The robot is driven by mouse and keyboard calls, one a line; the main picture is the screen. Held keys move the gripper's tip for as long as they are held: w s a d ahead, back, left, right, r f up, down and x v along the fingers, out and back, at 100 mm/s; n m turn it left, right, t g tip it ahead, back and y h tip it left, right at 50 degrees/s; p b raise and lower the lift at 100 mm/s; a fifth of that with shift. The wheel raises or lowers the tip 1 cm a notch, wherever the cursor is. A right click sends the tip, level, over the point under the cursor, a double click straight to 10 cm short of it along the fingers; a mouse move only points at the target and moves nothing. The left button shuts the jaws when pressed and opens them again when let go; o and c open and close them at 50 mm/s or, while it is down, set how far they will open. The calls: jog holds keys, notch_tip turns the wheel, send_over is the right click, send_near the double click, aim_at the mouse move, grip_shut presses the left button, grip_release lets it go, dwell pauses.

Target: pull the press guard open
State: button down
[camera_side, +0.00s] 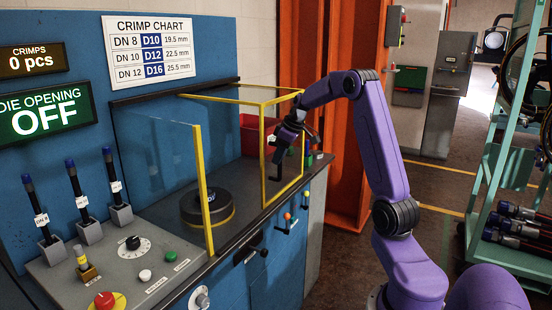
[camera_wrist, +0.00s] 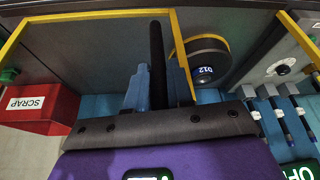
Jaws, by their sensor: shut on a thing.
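The press guard (camera_side: 283,158) is a clear panel in a yellow frame, standing at the right part of the bench. It also shows in the wrist view (camera_wrist: 95,15) as a yellow frame. A gap lies between its left edge and another yellow-edged clear panel (camera_side: 160,170) at the left. My gripper (camera_side: 288,138) is at the guard's front face, its fingers shut on the dark upright handle (camera_wrist: 156,50). In the wrist view my gripper (camera_wrist: 160,92) has one finger on each side of the handle. The exact finger contact is partly hidden.
A round black die (camera_side: 208,206) with a yellow band, marked D12 in the wrist view, sits on the bench by the gap. A red scrap bin (camera_wrist: 40,108) is beyond the guard. Several hose pieces (camera_side: 78,190) stand at the left, behind a control panel (camera_side: 140,265).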

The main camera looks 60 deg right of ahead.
jog(key=c, duration=1.1)
grip_release()
jog(key=shift+r, duration=0.1)
jog(key=v, duration=1.7)
jog(key=shift+r, duration=0.15)
jog(key=shift+a, duration=0.15)
